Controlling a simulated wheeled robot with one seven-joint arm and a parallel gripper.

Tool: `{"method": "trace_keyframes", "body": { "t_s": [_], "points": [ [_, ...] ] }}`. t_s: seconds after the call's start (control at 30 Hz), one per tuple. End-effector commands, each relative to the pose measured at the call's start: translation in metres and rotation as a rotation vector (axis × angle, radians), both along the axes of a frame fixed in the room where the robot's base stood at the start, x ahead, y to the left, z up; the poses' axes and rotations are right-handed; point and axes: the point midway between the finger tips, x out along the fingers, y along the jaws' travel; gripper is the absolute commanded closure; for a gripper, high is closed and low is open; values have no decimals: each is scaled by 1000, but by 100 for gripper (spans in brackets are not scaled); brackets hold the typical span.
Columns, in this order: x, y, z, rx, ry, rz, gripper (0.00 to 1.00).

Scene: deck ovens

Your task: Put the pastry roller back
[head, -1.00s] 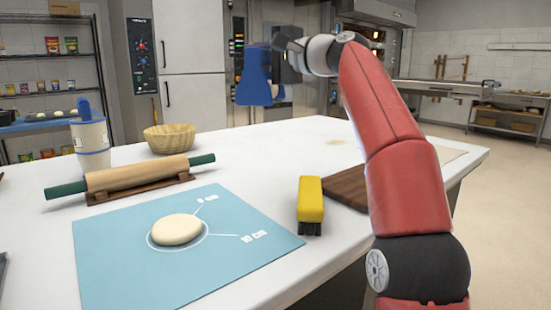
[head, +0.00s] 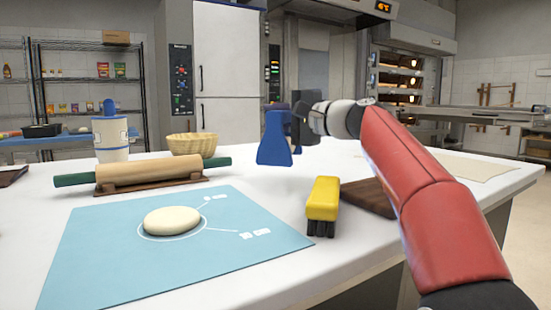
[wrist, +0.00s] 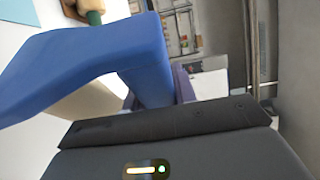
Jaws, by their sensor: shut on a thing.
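My gripper (head: 299,124) is shut on a blue tool (head: 275,142) with a wide, flared lower end. The tool hangs upright over the back of the white counter; I cannot tell whether it touches the top. In the wrist view the blue tool (wrist: 110,50) fills much of the picture and hides most of the fingers. A pale rolling pin (head: 148,172) with green handles lies on a dark wooden cradle (head: 160,186) at the counter's left. Its end also shows in the wrist view (wrist: 92,8). No other roller is clearly visible.
A blue mat (head: 110,250) with a dough disc (head: 172,220) lies in front. A yellow brush (head: 323,200) and a brown board (head: 368,195) stand right of it. A wicker basket (head: 193,143) and a white canister (head: 110,140) stand behind the rolling pin.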

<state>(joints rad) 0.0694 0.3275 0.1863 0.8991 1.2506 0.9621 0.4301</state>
Motion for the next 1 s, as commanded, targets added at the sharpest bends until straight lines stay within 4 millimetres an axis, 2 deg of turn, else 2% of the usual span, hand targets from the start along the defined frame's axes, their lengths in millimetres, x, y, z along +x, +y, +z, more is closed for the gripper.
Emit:
{"method": "trace_keyframes", "body": {
  "t_s": [0.03,0.17,0.4,0.83,0.87,1.0],
  "points": [
    [-1,0,-7,0,-1,0,100],
    [-1,0,-15,1,-2,1,100],
    [-1,0,-47,0,-1,0,100],
    [-1,0,-53,1,-2,0,100],
    [0,0,-54,-1,-1,0,72],
    [0,0,-53,-1,-1,0,53]
  ]
}}
